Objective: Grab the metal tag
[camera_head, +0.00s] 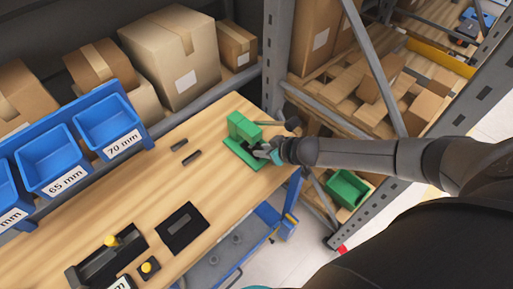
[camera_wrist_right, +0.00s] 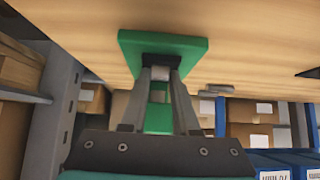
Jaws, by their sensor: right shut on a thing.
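My right gripper (camera_head: 262,153) reaches in from the right to the green press (camera_head: 243,128) at the table's far right corner. In the right wrist view, the fingers (camera_wrist_right: 160,78) close together in front of the press's green base (camera_wrist_right: 190,45). A small light grey piece, which looks like the metal tag (camera_wrist_right: 160,73), sits between the fingertips. The fingers are shut on it. In the head view the gripper hides the tag. I cannot tell whether the tag still touches the press. My left gripper is out of view.
Two dark bars (camera_head: 192,157) and a black plate (camera_head: 182,228) lie on the wooden table (camera_head: 150,190). A black fixture with a yellow knob (camera_head: 111,240) is at front left. Labelled blue bins (camera_head: 106,122) line the back left. A metal rack post (camera_head: 277,60) stands behind the press.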

